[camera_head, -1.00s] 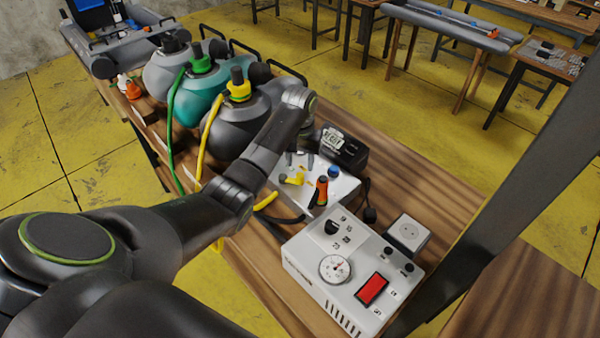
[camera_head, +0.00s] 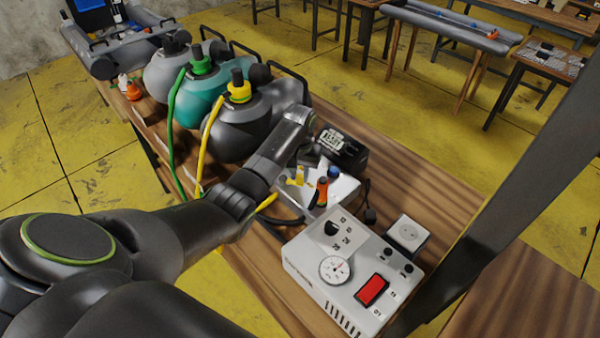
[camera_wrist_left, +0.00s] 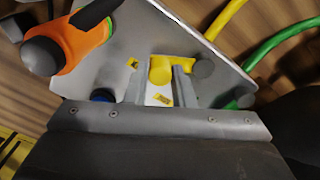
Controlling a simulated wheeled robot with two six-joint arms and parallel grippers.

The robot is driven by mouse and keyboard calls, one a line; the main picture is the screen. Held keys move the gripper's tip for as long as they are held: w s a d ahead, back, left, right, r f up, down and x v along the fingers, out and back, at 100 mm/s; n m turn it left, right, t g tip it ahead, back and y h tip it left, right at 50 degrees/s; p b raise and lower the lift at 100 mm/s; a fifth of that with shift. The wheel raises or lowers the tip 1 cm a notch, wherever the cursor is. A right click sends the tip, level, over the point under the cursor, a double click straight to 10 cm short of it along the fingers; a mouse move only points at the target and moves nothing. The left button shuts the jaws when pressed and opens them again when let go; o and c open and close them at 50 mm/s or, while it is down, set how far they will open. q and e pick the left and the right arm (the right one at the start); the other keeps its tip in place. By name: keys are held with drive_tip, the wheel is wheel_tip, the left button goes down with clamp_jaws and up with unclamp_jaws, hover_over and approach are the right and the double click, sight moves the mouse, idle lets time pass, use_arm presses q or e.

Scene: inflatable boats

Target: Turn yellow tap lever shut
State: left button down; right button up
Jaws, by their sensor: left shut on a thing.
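The yellow tap lever (camera_head: 299,174) is on a pale manifold box (camera_head: 345,187) on the wooden bench, partly hidden by my left arm. In the left wrist view the yellow lever (camera_wrist_left: 160,70) stands between the two grey fingers of my left gripper (camera_wrist_left: 162,82), which is shut on it. A yellow hose (camera_wrist_left: 226,17) leaves the box nearby. In the head view my left gripper (camera_head: 297,167) is small and mostly hidden behind its own arm. My right gripper is not in view.
An orange tap lever (camera_head: 322,187) and a blue knob (camera_head: 334,171) are close beside the yellow lever. A pump unit with a red switch (camera_head: 372,290) stands in front, a black device (camera_head: 343,150) behind.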

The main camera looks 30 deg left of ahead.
use_arm(q)
drive_tip(key=shift+w+r, duration=0.1)
drive_tip(key=shift+w, duration=0.05)
drive_tip(key=shift+w+a+r+n+p, duration=0.15)
drive_tip(key=shift+w+n+p, duration=0.25)
drive_tip(key=shift+n+p, duration=0.55)
drive_tip(key=n, duration=0.1)
drive_tip(key=w+n, duration=0.1)
drive_tip(key=n, duration=0.1)
drive_tip(key=shift+a, duration=0.3)
drive_tip(key=n, duration=0.1)
drive_tip(key=w+a+n, duration=0.1)
drive_tip(key=shift+n, duration=0.35)
drive_tip(key=shift+w+a+f+n, duration=0.1)
drive_tip(key=shift+w+a+n, duration=0.15)
drive_tip(key=shift+n, duration=0.5)
drive_tip(key=shift+w+a+f+n, duration=0.1)
drive_tip(key=shift+a+n, duration=0.2)
drive_tip(key=shift+n, duration=0.4)
drive_tip(key=shift+w+a+n, duration=0.2)
drive_tip(key=shift+a+n, duration=0.05)
drive_tip(key=shift+n, duration=0.5)
drive_tip(key=c, duration=1.2)
unclamp_jaws()
drive_tip(key=shift+c, duration=0.2)
